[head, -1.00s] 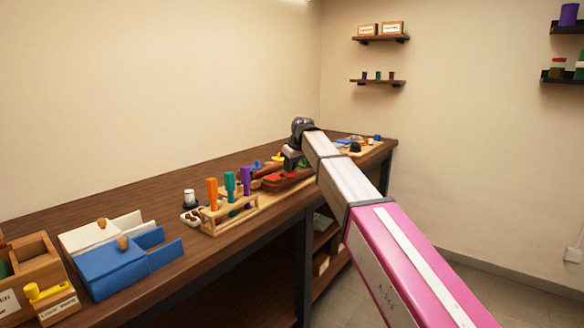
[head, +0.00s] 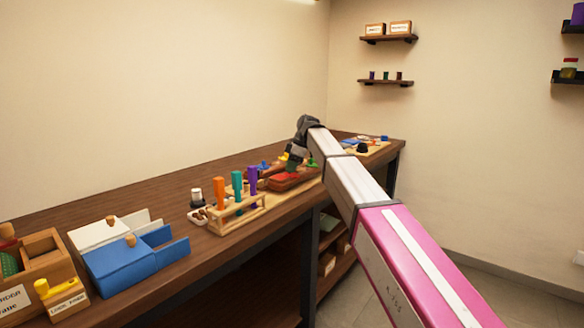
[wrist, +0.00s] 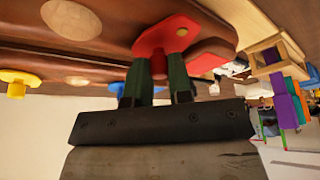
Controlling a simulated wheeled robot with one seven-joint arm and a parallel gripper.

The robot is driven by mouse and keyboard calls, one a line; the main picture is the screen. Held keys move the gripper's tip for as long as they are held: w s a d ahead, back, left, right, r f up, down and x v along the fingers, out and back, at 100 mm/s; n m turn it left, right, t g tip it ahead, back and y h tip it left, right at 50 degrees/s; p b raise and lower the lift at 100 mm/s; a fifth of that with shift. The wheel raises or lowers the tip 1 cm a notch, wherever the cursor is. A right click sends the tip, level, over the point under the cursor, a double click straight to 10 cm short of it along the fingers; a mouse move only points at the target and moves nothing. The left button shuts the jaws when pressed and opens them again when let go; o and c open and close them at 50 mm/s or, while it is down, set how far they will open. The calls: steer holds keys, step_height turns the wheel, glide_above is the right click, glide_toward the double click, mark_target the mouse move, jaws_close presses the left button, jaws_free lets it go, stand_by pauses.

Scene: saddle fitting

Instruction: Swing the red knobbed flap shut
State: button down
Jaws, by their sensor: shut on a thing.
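The red flap (wrist: 168,35) with its knob shows in the wrist view at top centre, lying against a brown leather-like saddle (wrist: 110,48). My gripper (wrist: 160,68) is shut on the flap's red knob, with one green finger on each side of it. In the head view my gripper (head: 291,166) is over the reddish-brown saddle (head: 298,180) on the bench; the flap itself is hard to make out there. The fingers and wrist hide part of the saddle.
A wooden rack (head: 238,212) with orange, teal and purple tools stands just left of the saddle. A yellow knob (wrist: 16,80) is at the wrist view's left. Blue and white boxes (head: 125,266) sit farther left on the bench (head: 170,195).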

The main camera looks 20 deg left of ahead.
steer(key=shift+s+n, duration=0.15)
steer(key=shift+n, duration=0.35)
steer(key=c, duration=1.1)
jaws_free()
steer(key=shift+o, duration=0.2)
steer(key=v, duration=1)
steer(key=shift+w+r, duration=0.2)
steer(key=shift+r, duration=0.2)
